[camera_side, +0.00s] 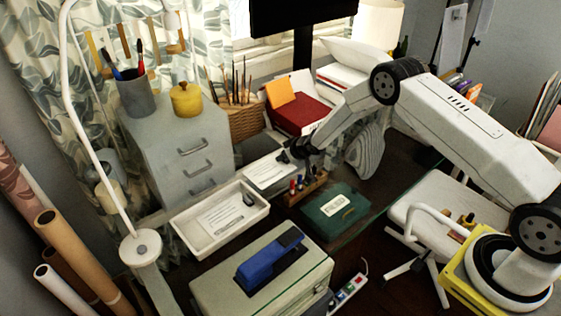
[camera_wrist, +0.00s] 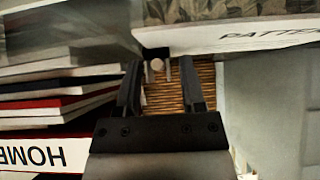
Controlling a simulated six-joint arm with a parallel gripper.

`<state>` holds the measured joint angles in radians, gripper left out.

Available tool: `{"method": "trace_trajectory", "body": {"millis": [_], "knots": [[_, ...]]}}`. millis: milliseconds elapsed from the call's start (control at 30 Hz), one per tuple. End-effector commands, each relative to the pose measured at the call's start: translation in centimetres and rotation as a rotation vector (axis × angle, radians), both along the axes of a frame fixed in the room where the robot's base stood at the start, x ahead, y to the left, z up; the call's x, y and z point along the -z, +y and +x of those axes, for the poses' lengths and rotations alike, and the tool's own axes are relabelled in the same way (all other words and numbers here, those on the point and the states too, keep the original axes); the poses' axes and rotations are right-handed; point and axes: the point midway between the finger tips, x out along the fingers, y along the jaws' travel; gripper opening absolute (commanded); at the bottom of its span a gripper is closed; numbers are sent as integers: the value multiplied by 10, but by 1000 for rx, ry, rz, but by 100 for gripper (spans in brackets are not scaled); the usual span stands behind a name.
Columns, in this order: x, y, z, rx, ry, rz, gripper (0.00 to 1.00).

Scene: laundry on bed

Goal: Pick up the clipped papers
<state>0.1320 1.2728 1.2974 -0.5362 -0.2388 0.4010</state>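A white sheet stack with printed lines (camera_side: 270,174) lies near the middle of the side view, just left of and below my gripper (camera_side: 286,156). A dark shape at its upper edge may be a clip or my fingertips; I cannot tell. Another printed white paper (camera_side: 220,217) lies in the white tray (camera_side: 187,243), with a small dark clip-like thing (camera_side: 248,199) at its right. In the wrist view my gripper (camera_wrist: 160,85) has its two dark fingers apart. No paper shows clearly between them, and the wicker basket (camera_wrist: 178,98) is behind them.
A grey drawer cabinet (camera_side: 180,145) stands left in the side view. A green box (camera_side: 334,210) and a small wooden rack of bottles (camera_side: 303,190) are close below my gripper. A blue stapler (camera_side: 270,257) sits in front.

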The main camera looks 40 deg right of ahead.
Motion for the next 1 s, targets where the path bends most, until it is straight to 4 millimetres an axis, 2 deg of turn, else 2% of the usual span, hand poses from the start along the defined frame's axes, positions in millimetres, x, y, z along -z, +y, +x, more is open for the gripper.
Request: {"method": "trace_trajectory", "body": {"millis": [33, 133, 667, 1000], "knots": [[0, 0, 0, 0, 0, 0, 32], [0, 0, 0, 0, 0, 0, 1], [-5, 0, 0, 1, -1, 1, 0], [-35, 0, -1, 0, -2, 0, 0]]}}
